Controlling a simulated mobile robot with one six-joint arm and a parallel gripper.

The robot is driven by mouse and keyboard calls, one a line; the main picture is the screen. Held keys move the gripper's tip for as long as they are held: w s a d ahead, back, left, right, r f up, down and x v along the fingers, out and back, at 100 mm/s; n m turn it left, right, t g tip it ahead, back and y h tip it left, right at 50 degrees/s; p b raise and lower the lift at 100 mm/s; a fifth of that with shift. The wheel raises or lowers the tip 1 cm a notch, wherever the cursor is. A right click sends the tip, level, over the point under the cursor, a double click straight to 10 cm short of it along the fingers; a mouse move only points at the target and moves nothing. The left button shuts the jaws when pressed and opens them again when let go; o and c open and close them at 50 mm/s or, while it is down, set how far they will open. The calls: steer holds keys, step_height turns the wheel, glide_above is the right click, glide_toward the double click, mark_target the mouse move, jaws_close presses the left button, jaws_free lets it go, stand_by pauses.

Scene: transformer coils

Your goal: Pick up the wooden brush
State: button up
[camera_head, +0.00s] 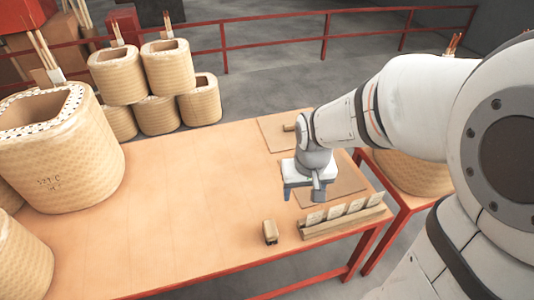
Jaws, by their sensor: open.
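A small tan block-like object (270,232), which may be the wooden brush, lies on the table (170,220) near its front edge. Its bristles cannot be made out at this size. A small brown piece (289,127) lies on a board at the back of the table, partly hidden by my arm. I cannot tell for sure which of the two is the brush. My gripper (303,194) points down, open and empty, above the boards, up and to the right of the tan block and apart from it.
A wooden rack (345,222) with several cards stands right of the tan block. Flat boards (340,183) lie under and behind my gripper. A large wound coil (65,160) stands at the table's left; several more coils (165,70) are behind. The table's middle is clear.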

steer(key=n+g+b, duration=0.1)
steer(key=b, duration=0.1)
glide_above(270, 227)
steer(key=f, duration=1.6)
steer(key=shift+w+d+f, duration=0.2)
steer(key=shift+d+f, duration=0.15)
steer(key=f, duration=0.8)
steer(key=shift+s+a+f, duration=0.15)
steer(key=shift+s+a, duration=0.05)
steer(key=shift+a, duration=0.1)
steer(key=c, duration=1.1)
